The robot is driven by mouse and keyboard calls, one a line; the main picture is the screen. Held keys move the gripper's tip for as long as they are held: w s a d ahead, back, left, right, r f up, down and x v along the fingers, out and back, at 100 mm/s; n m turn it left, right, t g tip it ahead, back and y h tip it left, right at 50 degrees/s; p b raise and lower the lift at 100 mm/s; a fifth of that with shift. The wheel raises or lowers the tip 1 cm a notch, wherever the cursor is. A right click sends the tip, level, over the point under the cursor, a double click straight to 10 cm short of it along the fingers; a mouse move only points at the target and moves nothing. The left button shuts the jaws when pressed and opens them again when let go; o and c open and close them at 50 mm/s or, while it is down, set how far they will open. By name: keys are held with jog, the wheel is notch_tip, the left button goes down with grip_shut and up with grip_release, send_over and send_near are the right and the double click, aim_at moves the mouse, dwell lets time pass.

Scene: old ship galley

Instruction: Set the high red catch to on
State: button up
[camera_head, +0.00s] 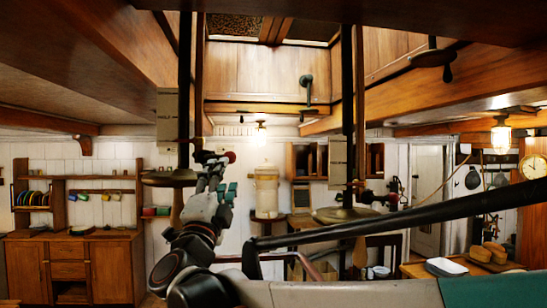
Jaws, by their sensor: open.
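A small red catch (229,157) shows near the middle left, beside the dark post and just under the level of the pale box (168,119). The fingertips look just below and left of the red catch in the picture. I cannot tell whether they touch it, and the fingers hide part of its mount. The catch's setting is too small to read.
Two dark vertical posts (347,100) carry round plates, the right plate (340,214) low at centre. A long dark bar (400,219) crosses the lower right in front of me. A white urn (266,190) stands behind. Wooden beams hang overhead. A table with bread (487,254) is at right.

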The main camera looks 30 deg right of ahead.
jog(key=v, duration=0.2)
jog(key=shift+s+a+f, duration=0.15)
jog(key=shift+s+f, duration=0.1)
jog(key=shift+f, duration=0.1)
